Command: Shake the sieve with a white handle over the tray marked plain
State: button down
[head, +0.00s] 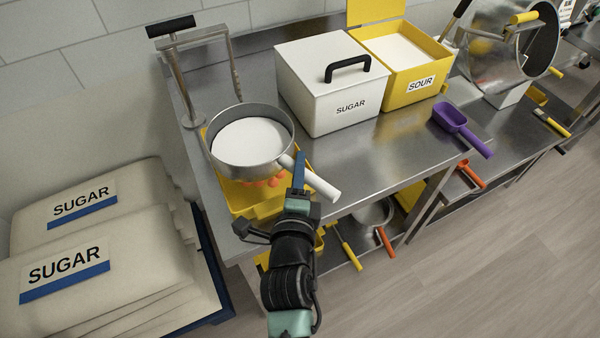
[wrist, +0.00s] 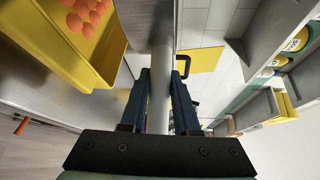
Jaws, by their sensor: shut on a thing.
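The sieve (head: 245,168) is a round metal pan with a white powder filling inside and a white handle (head: 322,184). It is held above a yellow tray (head: 240,203) at the left end of the steel table and looks roughly level. My gripper (head: 299,172) is shut on the white handle; the wrist view shows the handle (wrist: 159,95) between the two blue fingers. The tray holds orange gummies (head: 268,182); its wall also shows in the wrist view (wrist: 90,62). The sieve hides much of the tray, and no label on it is readable.
A white SUGAR box (head: 325,95) and a yellow SOUR bin (head: 420,75) stand right of the sieve. A metal frame with a black grip (head: 178,75) stands behind. A purple scoop (head: 460,128) lies at the front edge. Sugar sacks (head: 100,245) are stacked left.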

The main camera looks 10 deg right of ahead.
jog(key=shift+b+x, duration=0.3)
jog(key=shift+x, duration=0.7)
jog(key=shift+w+a+f, duration=0.1)
jog(key=shift+w+a, duration=0.05)
jog(key=shift+a, duration=0.1)
